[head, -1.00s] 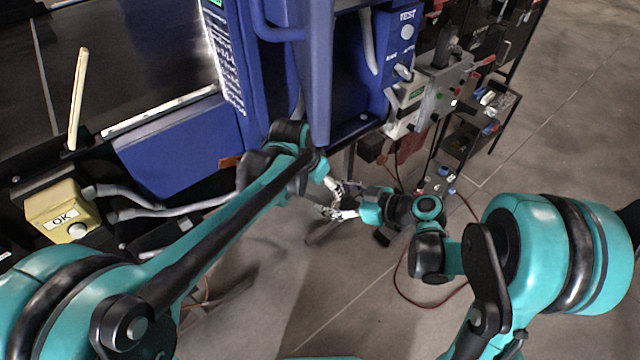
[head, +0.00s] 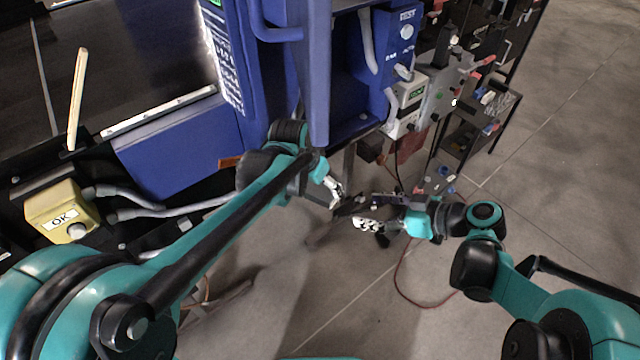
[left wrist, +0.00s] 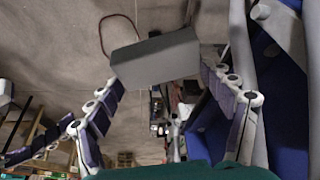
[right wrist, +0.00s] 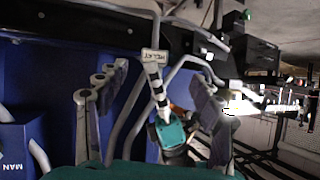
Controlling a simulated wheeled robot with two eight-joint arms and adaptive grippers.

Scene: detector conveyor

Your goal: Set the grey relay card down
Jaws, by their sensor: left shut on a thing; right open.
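The grey relay card (left wrist: 155,58) is a flat, plain grey plate. It sits between the fingers of my left gripper (left wrist: 160,82) in the left wrist view, and the gripper is shut on it. In the head view my left gripper (head: 334,190) is beside the blue machine, above the floor, with the card (head: 350,206) showing as a small dark piece at its fingertips. My right gripper (head: 366,224) is just right of and below it, open and apart from the card. In the right wrist view its fingers (right wrist: 155,95) are spread, with nothing gripped between them.
The blue machine (head: 262,95) with a TEST panel (head: 406,30) stands behind the grippers. A grey-white box (head: 405,105) and a rack of dark bins (head: 470,140) stand to the right. A yellow OK button box (head: 62,210) is at left. A red cable (head: 402,275) lies on the open floor.

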